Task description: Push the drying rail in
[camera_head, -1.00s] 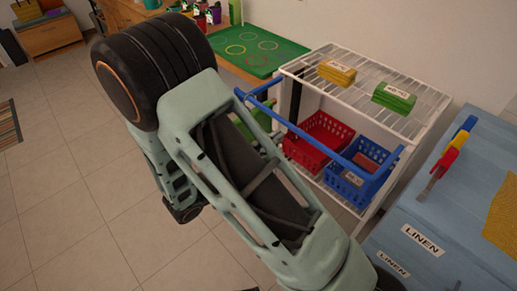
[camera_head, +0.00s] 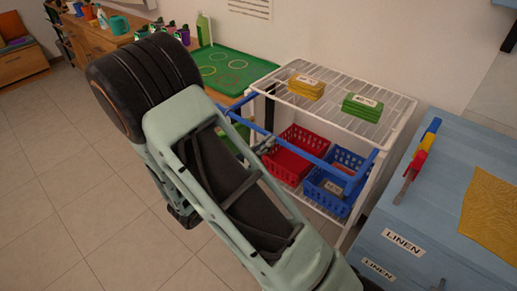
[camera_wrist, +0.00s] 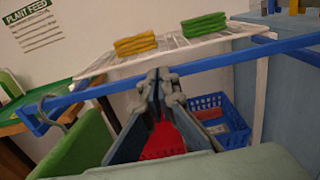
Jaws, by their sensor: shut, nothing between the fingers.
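The drying rail (camera_head: 310,155) is a blue bar with side arms, standing out in front of the white wire rack (camera_head: 395,118). In the wrist view, the rail (camera_wrist: 225,61) crosses the picture, rising to the right, with a grey hook (camera_wrist: 52,112) near its left end. My gripper (camera_head: 267,145) is at the rail's front bar, left of its middle. In the wrist view, my gripper (camera_wrist: 158,78) is shut and empty, its fingertips overlapping the bar. I cannot tell whether they touch it. My arm hides part of the rail's surroundings in the head view.
A red basket (camera_head: 300,142) and a blue basket (camera_head: 335,185) stand on the rack's lower shelf. Yellow (camera_head: 306,87) and green (camera_head: 362,106) stacks lie on top. A blue linen chest (camera_head: 440,205) stands close on the right. Open floor (camera_head: 60,220) lies left.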

